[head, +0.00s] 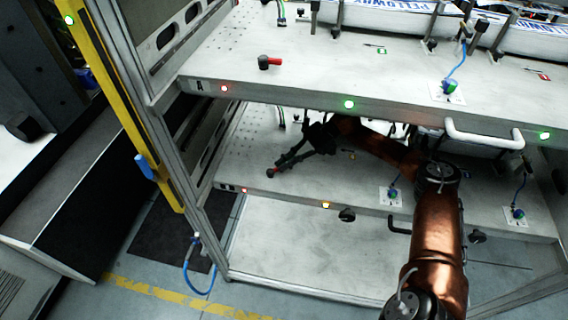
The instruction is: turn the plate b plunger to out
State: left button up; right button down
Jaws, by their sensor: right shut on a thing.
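The lower shelf plate (235,165), which I take to be plate b, lies beneath the upper plate marked A. Its plunger (270,173) is a small dark and red piece near the front left edge, mostly hidden by my gripper. My right gripper (283,163) reaches in between the two plates from the right, with its fingers pointing left. It is shut on the plunger. The exact angle of the plunger is too small to tell. My left gripper is not in view.
Upper plate A (310,62) overhangs my right arm closely and carries a similar plunger (268,62) with a red handle. A white handle (484,138) juts from the front. A red lamp (244,190) and an amber lamp (326,205) are lit on the lower edge.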

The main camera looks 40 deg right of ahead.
jog(key=c, duration=2)
grip_release()
jog(key=shift+c, duration=0.2)
notch_tip(320, 180, up, 10)
jog(key=shift+w, duration=0.1)
